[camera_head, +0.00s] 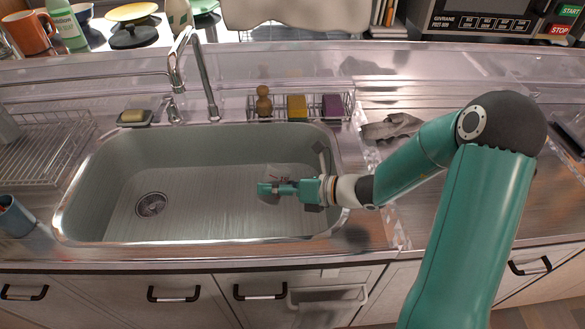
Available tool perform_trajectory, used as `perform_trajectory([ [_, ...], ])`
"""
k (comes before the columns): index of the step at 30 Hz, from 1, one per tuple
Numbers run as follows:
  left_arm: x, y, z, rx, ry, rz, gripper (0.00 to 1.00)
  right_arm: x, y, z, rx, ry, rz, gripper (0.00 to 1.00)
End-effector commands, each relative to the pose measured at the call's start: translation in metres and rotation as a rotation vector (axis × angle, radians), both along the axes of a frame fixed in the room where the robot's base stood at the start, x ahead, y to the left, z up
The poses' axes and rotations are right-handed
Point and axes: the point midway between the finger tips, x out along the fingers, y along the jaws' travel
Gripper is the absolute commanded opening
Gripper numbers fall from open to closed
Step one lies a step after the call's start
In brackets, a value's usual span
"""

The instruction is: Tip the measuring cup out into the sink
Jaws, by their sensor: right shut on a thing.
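The sink (115,207) is a wide grey-green basin in the middle of the counter, with a round drain (151,204) at its left. My right gripper (272,188) reaches in from the right and is over the right half of the basin. It is shut on the measuring cup (286,171), which looks clear and faint and is partly hidden by the gripper. I cannot tell how far the cup is tilted or what is in it. My left gripper is not in view.
A tall faucet (177,75) stands behind the sink. A wire caddy with a brush (264,102), a yellow sponge (297,106) and a purple sponge (333,105) sits at the back rim. A dish rack (45,150) is at the left; a grey cloth (391,126) lies at the right.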

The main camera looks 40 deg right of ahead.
Motion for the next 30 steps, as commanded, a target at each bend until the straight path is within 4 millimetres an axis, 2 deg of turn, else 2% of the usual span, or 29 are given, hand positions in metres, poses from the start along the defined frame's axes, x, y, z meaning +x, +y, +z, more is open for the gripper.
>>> perform_trajectory([
  [1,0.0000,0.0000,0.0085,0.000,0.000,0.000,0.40,0.0002,-0.0009,0.0048,0.024,0.011,-0.002,0.20],
  [3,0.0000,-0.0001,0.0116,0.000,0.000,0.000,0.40,0.0003,-0.0009,0.0055,0.051,0.022,-0.001,0.20],
  [30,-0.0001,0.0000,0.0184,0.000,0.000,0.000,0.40,0.0003,-0.0010,0.0026,0.161,0.069,-0.001,0.20],
])
